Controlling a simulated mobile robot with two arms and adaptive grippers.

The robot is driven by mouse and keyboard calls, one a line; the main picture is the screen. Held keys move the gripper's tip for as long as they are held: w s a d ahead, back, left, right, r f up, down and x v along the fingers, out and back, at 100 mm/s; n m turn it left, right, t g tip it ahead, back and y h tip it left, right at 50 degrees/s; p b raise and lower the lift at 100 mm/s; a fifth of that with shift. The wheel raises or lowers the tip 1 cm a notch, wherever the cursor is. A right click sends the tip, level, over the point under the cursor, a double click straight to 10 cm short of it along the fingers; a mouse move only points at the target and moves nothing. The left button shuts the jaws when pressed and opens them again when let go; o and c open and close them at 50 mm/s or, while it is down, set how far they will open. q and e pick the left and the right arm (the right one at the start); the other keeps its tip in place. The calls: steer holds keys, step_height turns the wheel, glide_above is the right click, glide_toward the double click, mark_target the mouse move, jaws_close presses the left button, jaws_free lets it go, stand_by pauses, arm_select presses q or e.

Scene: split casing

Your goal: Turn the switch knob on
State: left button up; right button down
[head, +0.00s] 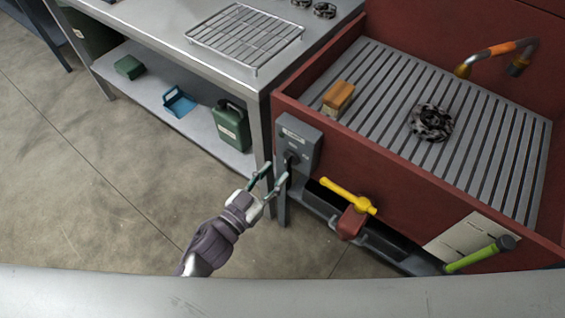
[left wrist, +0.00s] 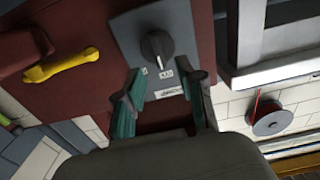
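The switch knob (left wrist: 157,48) is a dark round knob with a raised grip on a grey switch box (left wrist: 128,32). A light mark on it points down in the left wrist view. In the head view the box (head: 300,138) sits on the left front corner of the red sink bench, and the knob (head: 291,158) is partly shadowed. My left gripper (head: 276,173) is open and empty, its fingers pointing at the box. In the left wrist view the fingertips (left wrist: 160,78) lie just below the knob, apart from it as far as I can tell. My right gripper is not in view.
A yellow handle (head: 348,195) on a red part sticks out right of the box. A green-handled tool (head: 480,255) is farther right. A steel table (head: 165,28) with a wire rack (head: 245,38) stands left. The floor (head: 110,190) left of my gripper is clear.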

mark_target(286, 162)
arm_select(q)
steer(key=shift+x, duration=2.05)
jaws_close()
